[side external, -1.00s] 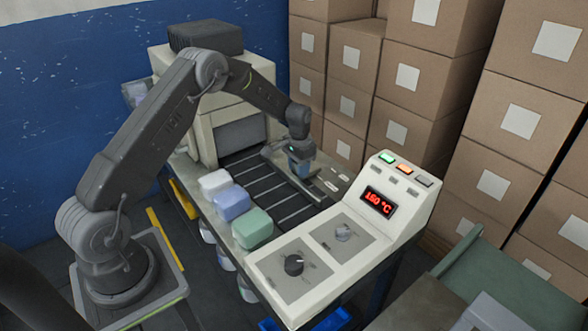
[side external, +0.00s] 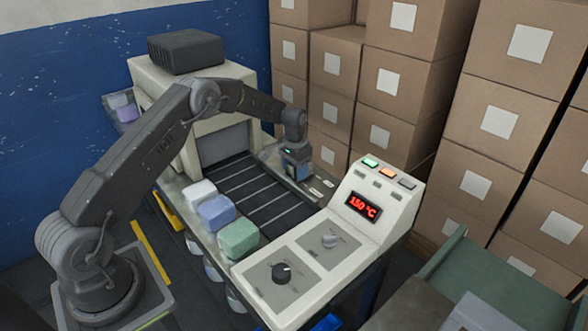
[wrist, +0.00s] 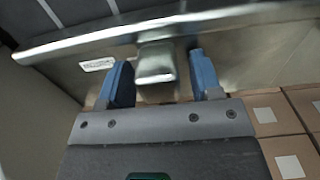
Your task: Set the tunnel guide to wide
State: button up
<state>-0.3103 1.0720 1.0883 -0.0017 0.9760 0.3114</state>
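In the wrist view a shiny metal rail (wrist: 230,22), seemingly the tunnel guide, runs along the belt's edge with a block-shaped metal tab (wrist: 155,62) on it. My gripper (wrist: 160,78) is open, its two blue fingers on either side of the tab. A gap shows between the tab and the right finger; the left finger is closer to it. In the side external view my gripper (side external: 298,174) is low over the far side of the dark slatted belt (side external: 255,193), pointing down. There it hides the tab.
The control panel (side external: 305,262), with two knobs and a 150 °C display (side external: 362,206), stands right of the belt. Coloured packs (side external: 216,212) line its near side. The wrapper housing (side external: 222,140) is behind; stacked cartons (side external: 400,80) stand beyond.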

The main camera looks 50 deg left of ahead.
notch_tip(320, 180, up, 14)
jog(key=shift+f, duration=0.1)
dwell(0.6)
jog(key=s+d+r+t, duration=0.3)
jog(key=s+d+r, duration=0.8)
jog(key=s+r, duration=0.45)
jog(key=s+d+t, duration=0.1)
jog(key=s+d, duration=0.1)
jog(key=s, duration=0.5)
jog(key=s+d+f, duration=0.1)
jog(key=s+d, duration=0.1)
jog(key=s, duration=0.4)
jog(key=s+d+f+t, duration=0.1)
jog(key=s+d, duration=0.2)
jog(key=s, duration=0.4)
jog(key=shift+s+f+t, duration=0.15)
jog(key=shift+s+t, duration=0.15)
